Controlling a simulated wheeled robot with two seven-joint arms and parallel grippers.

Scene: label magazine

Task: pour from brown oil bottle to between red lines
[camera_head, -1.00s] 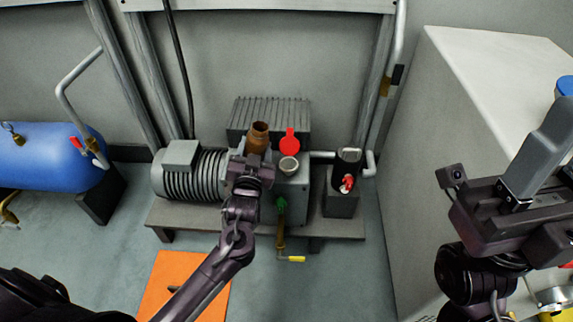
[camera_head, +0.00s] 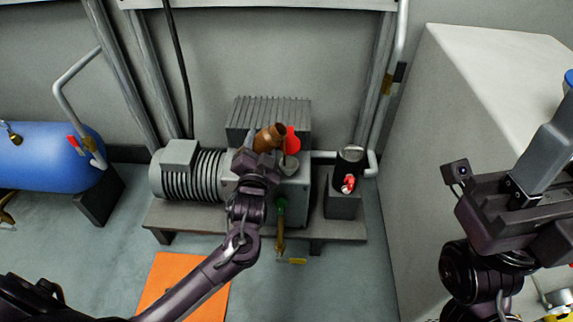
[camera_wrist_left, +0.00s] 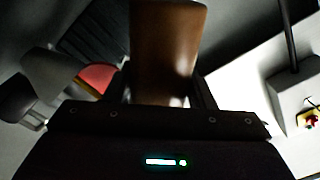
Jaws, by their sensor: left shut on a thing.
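My left gripper (camera_head: 257,160) is shut on the brown oil bottle (camera_head: 269,138), above the front of the grey pump. The bottle is tilted, its mouth up and toward the right, near the red cap (camera_head: 292,140). The filler opening (camera_head: 289,165) lies just below and right of the bottle's mouth. In the left wrist view the bottle (camera_wrist_left: 168,50) stands between the fingers, with the red cap (camera_wrist_left: 97,76) left of it. No oil stream shows. I cannot make out red lines. My right gripper (camera_head: 545,160) is at the right edge; its fingertips are not clear.
The pump's ribbed motor (camera_head: 195,175) is left of the gripper. A dark canister with a red part (camera_head: 346,180) stands right. An orange mat (camera_head: 165,275) lies on the floor. A white cabinet (camera_head: 430,150) bounds the right side.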

